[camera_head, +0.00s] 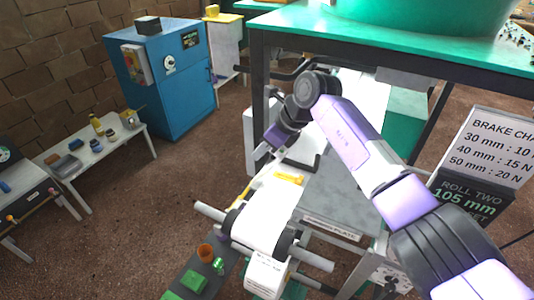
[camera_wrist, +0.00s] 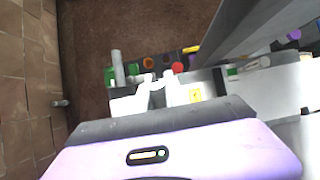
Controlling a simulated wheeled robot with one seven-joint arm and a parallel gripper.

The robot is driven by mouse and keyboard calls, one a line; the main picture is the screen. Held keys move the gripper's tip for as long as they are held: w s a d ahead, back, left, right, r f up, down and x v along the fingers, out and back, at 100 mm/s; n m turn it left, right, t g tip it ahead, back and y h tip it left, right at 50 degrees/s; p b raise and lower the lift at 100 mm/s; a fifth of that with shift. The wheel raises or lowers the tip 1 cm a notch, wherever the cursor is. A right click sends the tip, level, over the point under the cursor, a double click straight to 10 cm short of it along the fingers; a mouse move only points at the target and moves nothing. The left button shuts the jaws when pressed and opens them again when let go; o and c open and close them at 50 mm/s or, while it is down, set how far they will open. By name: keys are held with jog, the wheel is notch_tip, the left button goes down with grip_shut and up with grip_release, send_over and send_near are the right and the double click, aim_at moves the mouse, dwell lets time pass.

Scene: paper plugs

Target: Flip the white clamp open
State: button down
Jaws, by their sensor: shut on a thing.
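My gripper (camera_head: 268,146) reaches down at the left side of the paper machine, below the green-topped table. In the wrist view its fingertips (camera_wrist: 156,90) are shut on a small white piece, which I take to be the white clamp (camera_wrist: 157,82). The clamp is small and partly covered by the fingers, so its exact angle cannot be told. In the head view my wrist and fingers hide most of it.
A white paper web (camera_head: 268,212) with a yellow label (camera_head: 289,179) runs over a roller beside a grey plate (camera_head: 345,195). A black bracket (camera_head: 302,163) stands close to my gripper.

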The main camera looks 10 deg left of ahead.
jog(key=shift+w+a, duration=0.1)
jog(key=shift+a, duration=0.3)
jog(key=shift+a+r+h, duration=0.1)
jog(key=shift+h, duration=0.2)
jog(key=c, duration=1.4)
grip_release()
jog(key=shift+w, duration=0.1)
jog(key=b+v, duration=0.1)
jog(key=v, duration=0.5)
jog(key=shift+d+r+b, duration=0.25)
jog(key=shift+r+b, duration=0.1)
jog(key=shift+b, duration=0.05)
jog(key=shift+d+r, duration=0.15)
jog(key=shift+r, duration=0.25)
